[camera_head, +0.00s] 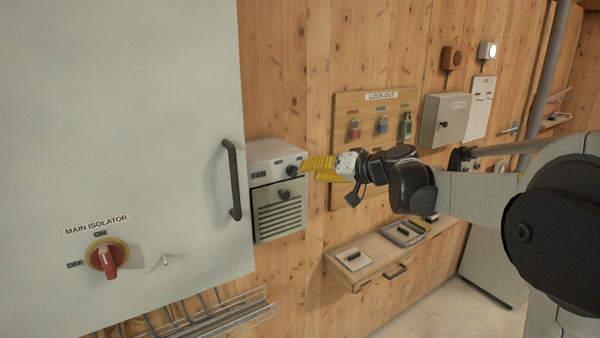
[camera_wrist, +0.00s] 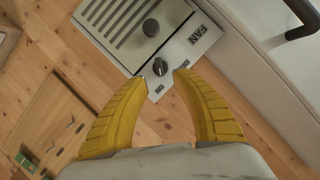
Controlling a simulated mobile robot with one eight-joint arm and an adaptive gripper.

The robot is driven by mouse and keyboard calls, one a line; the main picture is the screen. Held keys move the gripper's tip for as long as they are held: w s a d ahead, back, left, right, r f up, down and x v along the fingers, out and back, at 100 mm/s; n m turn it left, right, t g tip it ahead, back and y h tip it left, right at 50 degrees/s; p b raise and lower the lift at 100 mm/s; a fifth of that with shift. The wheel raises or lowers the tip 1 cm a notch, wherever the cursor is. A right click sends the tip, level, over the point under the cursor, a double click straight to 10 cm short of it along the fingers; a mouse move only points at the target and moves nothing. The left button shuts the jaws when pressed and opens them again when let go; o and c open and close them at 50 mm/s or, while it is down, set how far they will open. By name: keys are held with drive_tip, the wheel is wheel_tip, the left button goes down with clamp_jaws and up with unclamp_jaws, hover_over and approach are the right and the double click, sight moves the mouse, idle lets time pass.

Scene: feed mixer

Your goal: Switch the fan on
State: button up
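The fan unit is a pale grey box (camera_head: 260,162) labelled FAN, fixed to the wooden wall beside the large cabinet. In the wrist view, the knob by the label (camera_wrist: 160,67) lies between and just beyond the yellow fingertips. My gripper (camera_wrist: 161,78) is open and empty, close to the fan panel. In the head view, my gripper (camera_head: 304,168) is just right of the knob; contact cannot be told.
The grey cabinet door (camera_head: 130,130) has a dark handle (camera_head: 233,180) left of the fan and a red MAIN ISOLATOR switch (camera_head: 105,258). A lock-out board (camera_head: 375,165) hangs to the right. A wooden shelf with a drawer (camera_head: 372,281) stands below it.

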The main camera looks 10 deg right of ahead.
drive_tip(key=v, duration=0.5)
